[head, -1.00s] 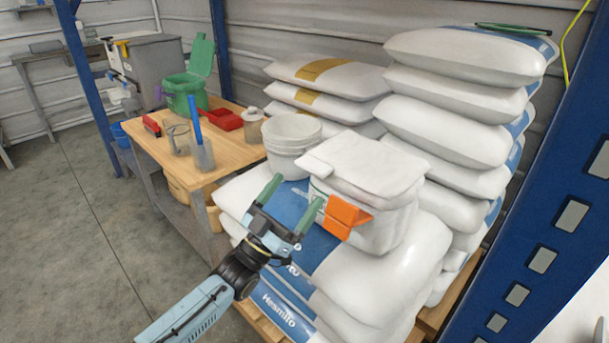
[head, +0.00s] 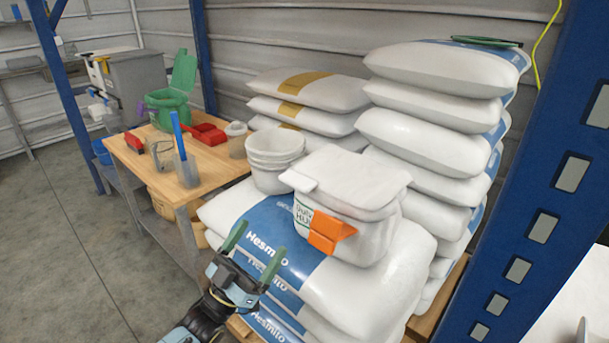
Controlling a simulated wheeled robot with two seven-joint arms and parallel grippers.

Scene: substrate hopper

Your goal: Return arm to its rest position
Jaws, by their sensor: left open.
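My left gripper (head: 254,253) is open and empty, with two green fingers pointing up, in the lower middle of the head view. It appears in front of the low stack of white and blue sacks (head: 330,291). I do not see my right gripper.
White nested buckets (head: 270,172) stand behind the gripper. A wooden table (head: 210,176) at left holds a green container (head: 172,105), a red tray (head: 208,134) and jugs. A tall sack stack (head: 425,128) and blue post (head: 545,190) stand at right. The floor (head: 60,230) at left is clear.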

